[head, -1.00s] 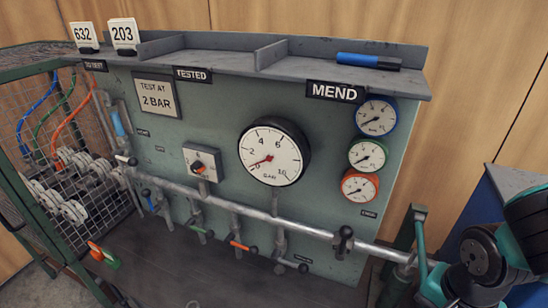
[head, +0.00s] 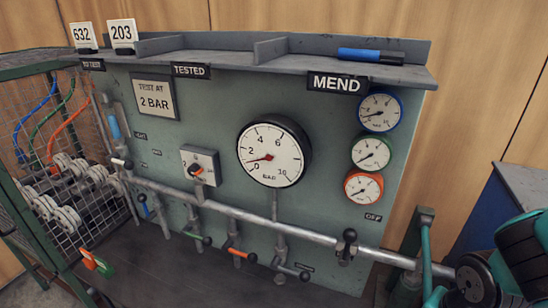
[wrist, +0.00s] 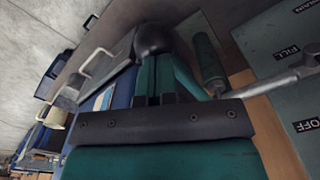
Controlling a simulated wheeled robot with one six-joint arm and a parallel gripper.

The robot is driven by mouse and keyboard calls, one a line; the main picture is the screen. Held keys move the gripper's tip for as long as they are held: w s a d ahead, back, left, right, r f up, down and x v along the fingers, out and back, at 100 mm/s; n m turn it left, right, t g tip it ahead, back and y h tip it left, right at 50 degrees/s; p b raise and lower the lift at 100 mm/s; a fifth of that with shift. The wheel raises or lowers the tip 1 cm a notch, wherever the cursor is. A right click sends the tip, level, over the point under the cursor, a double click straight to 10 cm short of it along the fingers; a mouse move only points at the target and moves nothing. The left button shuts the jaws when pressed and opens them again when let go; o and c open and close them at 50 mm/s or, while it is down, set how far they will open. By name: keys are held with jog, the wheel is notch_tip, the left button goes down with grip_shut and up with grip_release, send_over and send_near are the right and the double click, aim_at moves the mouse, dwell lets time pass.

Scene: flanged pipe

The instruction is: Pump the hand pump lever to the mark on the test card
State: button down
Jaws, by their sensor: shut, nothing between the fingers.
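The test card (head: 154,97) on the green panel reads "TEST AT 2 BAR". On the large white bar gauge (head: 272,153) the red needle stands between 0 and 2. The hand pump (head: 424,228) seems to be the green upright at the right end of the pipe, mostly hidden by my arm in the head view. In the wrist view my gripper (wrist: 155,62) is shut and empty, with a rounded black knob (wrist: 154,38) right at its tips. It may be the lever's end; I cannot tell whether they touch. My gripper is outside the head view.
A steel pipe (head: 240,213) with several valve handles runs along the panel's front. Three small gauges (head: 371,153) are at the right. A mesh cage (head: 60,170) with hoses and flanges stands left. A shelf above holds a blue marker (head: 370,56) and number cards (head: 122,32).

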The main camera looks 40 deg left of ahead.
jog(key=shift+f+b, duration=1.75)
jog(key=shift+f, duration=0.95)
notch_tip(320, 180, up, 20)
jog(key=p, duration=1.6)
jog(key=shift+f+p, duration=0.15)
jog(key=shift+p, duration=0.2)
jog(key=shift+f+b, duration=5.15)
jog(key=shift+f, duration=1.8)
jog(key=shift+r, duration=0.2)
notch_tip(320, 180, up, 14)
jog(key=p, duration=1.1)
jog(key=shift+f+p, duration=0.25)
jog(key=shift+p, duration=0.05)
